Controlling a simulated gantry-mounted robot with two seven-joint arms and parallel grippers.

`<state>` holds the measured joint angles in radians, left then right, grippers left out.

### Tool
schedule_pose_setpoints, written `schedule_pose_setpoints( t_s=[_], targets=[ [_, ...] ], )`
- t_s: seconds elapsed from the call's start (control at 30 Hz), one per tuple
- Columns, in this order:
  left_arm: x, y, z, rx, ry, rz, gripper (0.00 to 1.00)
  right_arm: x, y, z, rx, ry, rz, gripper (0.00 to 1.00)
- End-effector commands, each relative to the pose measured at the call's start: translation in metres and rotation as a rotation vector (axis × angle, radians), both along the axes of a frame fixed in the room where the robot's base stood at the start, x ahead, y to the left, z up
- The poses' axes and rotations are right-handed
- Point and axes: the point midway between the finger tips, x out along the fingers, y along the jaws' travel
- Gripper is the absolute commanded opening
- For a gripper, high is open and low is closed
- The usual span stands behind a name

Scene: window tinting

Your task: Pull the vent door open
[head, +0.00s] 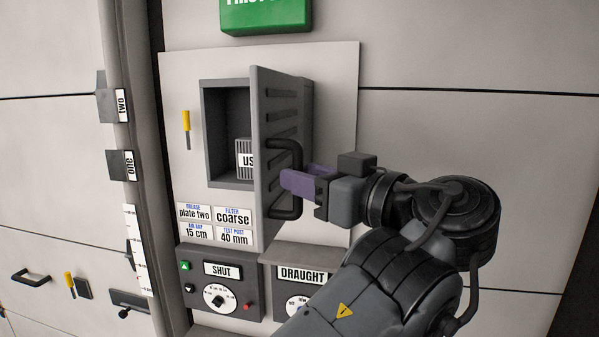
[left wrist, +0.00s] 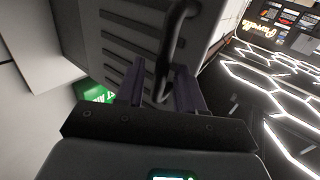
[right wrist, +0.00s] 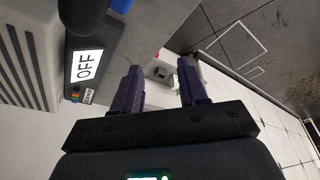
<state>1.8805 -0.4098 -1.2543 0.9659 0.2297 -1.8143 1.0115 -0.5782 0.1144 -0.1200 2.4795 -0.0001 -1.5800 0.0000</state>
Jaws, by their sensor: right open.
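The grey slatted vent door (head: 278,105) stands swung out from the wall panel in the head view, with the vent opening (head: 213,110) exposed to its left. Its dark bar handle (head: 287,212) is on the face turned to the right. My left gripper (head: 300,182) is at this handle, its purple fingers around the bar. In the left wrist view the handle (left wrist: 178,35) runs between the fingers (left wrist: 160,90), in front of the slatted door (left wrist: 125,35). My right gripper (right wrist: 160,88) is open and empty in its wrist view; it is not seen in the head view.
A ribbed box (head: 244,158) sits inside the opening. Below are label plates (head: 213,222), a SHUT dial box (head: 222,290) and a DRAUGHT box (head: 302,275). A green sign (head: 265,14) hangs above. An OFF label (right wrist: 87,66) is near my right gripper.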

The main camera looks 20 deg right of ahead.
Motion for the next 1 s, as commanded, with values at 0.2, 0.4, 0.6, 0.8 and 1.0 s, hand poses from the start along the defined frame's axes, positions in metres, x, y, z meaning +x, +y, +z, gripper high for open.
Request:
schedule_pose_setpoints(
  t_s=[0.2,0.4,0.6,0.8,1.0],
  targets=[
    [-0.031,-0.013,0.006,0.003,0.0,-0.001,0.38,-0.001,0.0,0.029,-0.001,0.003,0.001,0.43],
    [-0.043,-0.018,0.003,0.002,0.002,0.0,0.38,-0.001,-0.002,0.045,-0.007,0.001,0.004,0.43],
    [-0.049,-0.02,0.0,0.002,0.001,0.002,0.38,-0.001,-0.002,0.05,-0.01,0.002,0.006,0.43],
    [-0.049,-0.02,-0.001,0.002,0.001,0.002,0.38,-0.001,-0.002,0.049,-0.01,0.002,0.006,0.43],
    [-0.049,-0.02,-0.001,0.002,0.001,0.001,0.38,-0.001,-0.002,0.049,-0.007,0.002,0.004,0.43]
  ],
)
